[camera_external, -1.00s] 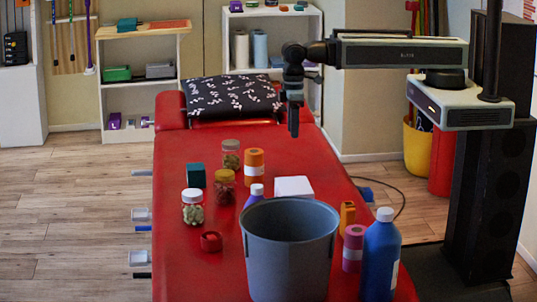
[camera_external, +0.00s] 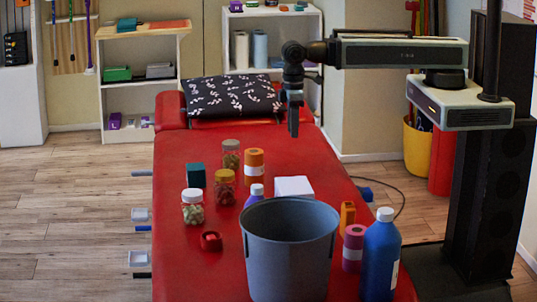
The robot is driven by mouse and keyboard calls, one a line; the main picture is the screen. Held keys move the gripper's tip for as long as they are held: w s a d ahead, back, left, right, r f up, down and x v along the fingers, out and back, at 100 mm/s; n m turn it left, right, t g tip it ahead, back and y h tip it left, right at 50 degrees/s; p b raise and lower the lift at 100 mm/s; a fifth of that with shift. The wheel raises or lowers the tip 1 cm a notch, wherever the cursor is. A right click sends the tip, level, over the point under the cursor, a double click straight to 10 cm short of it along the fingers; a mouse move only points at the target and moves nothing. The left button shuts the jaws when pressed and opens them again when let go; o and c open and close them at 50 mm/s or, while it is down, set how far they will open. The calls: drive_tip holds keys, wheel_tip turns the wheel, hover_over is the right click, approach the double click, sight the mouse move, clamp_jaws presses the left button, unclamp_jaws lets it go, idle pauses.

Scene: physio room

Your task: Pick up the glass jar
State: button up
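Three clear jars stand upright on the red treatment table (camera_external: 175,268). One has a white lid (camera_external: 193,206) and pale greenish contents, at the left. One has a yellow lid (camera_external: 225,188) and dark reddish contents. One has a brownish lid (camera_external: 231,156) and stands farthest back. I cannot tell which are glass. My gripper (camera_external: 294,130) points down above the far right part of the table, to the right of the jars and apart from them. Its fingers look narrow from this side, and I cannot tell whether they are open.
Near the jars are a teal box (camera_external: 196,175), an orange roll (camera_external: 254,166), a red ring-shaped item (camera_external: 211,241) and a white box (camera_external: 293,188). A large grey bucket (camera_external: 290,255) fills the front. A blue bottle (camera_external: 381,255) and pink roll (camera_external: 353,247) stand right of it. A patterned pillow (camera_external: 232,96) lies at the back.

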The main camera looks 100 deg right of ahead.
drive_tip(key=shift+o, duration=0.3)
drive_tip(key=o, duration=1.1)
drive_tip(key=shift+c, duration=0.2)
